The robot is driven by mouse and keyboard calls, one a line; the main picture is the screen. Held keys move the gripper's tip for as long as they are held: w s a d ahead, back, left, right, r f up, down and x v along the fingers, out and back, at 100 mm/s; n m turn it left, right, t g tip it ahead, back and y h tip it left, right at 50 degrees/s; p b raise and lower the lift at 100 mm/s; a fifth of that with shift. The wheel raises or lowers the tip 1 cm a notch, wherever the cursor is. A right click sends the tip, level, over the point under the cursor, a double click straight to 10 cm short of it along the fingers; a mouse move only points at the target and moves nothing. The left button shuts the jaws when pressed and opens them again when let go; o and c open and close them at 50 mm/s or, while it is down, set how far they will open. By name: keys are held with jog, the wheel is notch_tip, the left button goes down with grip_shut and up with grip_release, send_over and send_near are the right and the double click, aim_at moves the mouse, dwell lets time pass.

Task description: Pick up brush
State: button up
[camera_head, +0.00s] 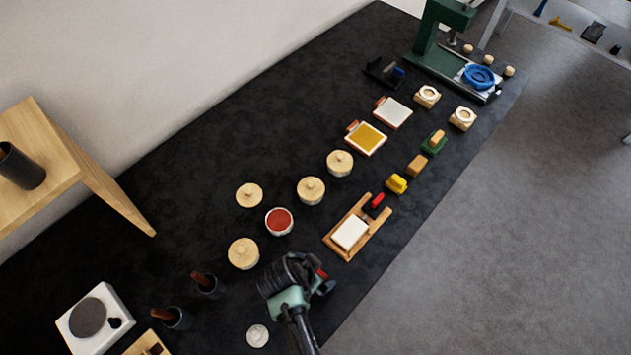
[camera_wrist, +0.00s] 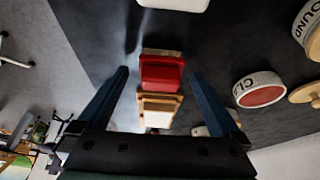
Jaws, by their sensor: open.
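A red block-like piece with a pale tan edge (camera_wrist: 161,76) shows between my fingers in the wrist view; it may be the brush, but bristles are not clear. In the head view, a bit of red (camera_head: 321,272) shows beside my gripper (camera_head: 314,281), mostly hidden by it. My gripper (camera_wrist: 159,74) is open. Its two dark blue fingers stand left and right of the red piece; no contact is visible.
A wooden tray with a white pad (camera_head: 350,233) lies beyond my gripper. A red-filled bowl (camera_head: 279,222) and lidded pots (camera_head: 243,254) stand to its left. A small white disc (camera_head: 258,336) lies nearby. A green press (camera_head: 437,35) stands at the far end. Bare dark tabletop lies left of the pots.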

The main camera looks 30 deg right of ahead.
jog(key=c, duration=1.4)
jog(key=shift+r, duration=0.15)
notch_tip(320, 180, up, 10)
jog(key=shift+f+b, duration=0.1)
jog(key=shift+b, duration=0.45)
jog(key=o, duration=0.7)
jog(key=c, duration=0.5)
